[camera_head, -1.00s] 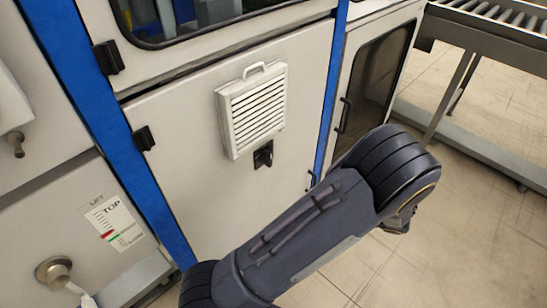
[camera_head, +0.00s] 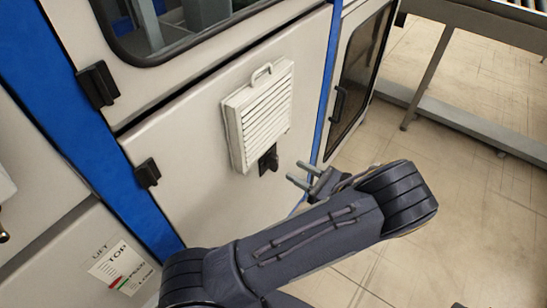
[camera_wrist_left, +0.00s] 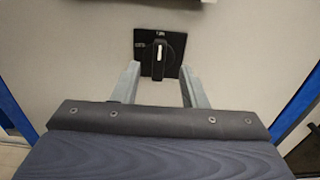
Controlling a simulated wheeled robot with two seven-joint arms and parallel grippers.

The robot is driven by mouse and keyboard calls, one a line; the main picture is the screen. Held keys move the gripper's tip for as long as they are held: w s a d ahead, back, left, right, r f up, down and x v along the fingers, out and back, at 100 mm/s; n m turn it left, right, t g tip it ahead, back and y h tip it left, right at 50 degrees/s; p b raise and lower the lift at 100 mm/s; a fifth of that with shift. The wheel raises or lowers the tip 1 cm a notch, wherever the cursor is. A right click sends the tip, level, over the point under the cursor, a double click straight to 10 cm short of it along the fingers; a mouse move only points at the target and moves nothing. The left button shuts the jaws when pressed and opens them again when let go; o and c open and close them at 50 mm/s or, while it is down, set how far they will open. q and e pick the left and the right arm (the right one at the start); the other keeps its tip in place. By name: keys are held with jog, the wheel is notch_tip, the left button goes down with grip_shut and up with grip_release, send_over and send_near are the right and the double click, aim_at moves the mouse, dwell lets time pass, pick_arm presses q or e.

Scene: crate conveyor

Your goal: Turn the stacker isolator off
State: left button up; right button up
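The stacker isolator (camera_head: 268,160) is a black rotary switch on the pale cabinet panel, just below a louvred vent. In the left wrist view the isolator (camera_wrist_left: 159,55) shows a black plate with a knob and a white mark standing upright; the small lettering cannot be read. My left gripper (camera_head: 296,173) is in front of the panel, to the right of and slightly below the isolator. In the left wrist view the left gripper's fingers (camera_wrist_left: 160,82) are apart and empty, one on each side below the knob, with no clear contact. My right gripper is not in view.
The louvred vent (camera_head: 258,115) with a handle sticks out above the isolator. Black hinges (camera_head: 147,173) and a blue post (camera_head: 100,130) are at left. A dark-windowed door (camera_head: 357,75) stands right of the panel. The tiled floor is open at right.

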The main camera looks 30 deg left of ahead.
aim_at(277, 161)
pick_arm(q)
jog(key=a, duration=0.6)
jog(key=shift+w+a, duration=0.2)
jog(key=shift+a, duration=0.05)
grip_shut()
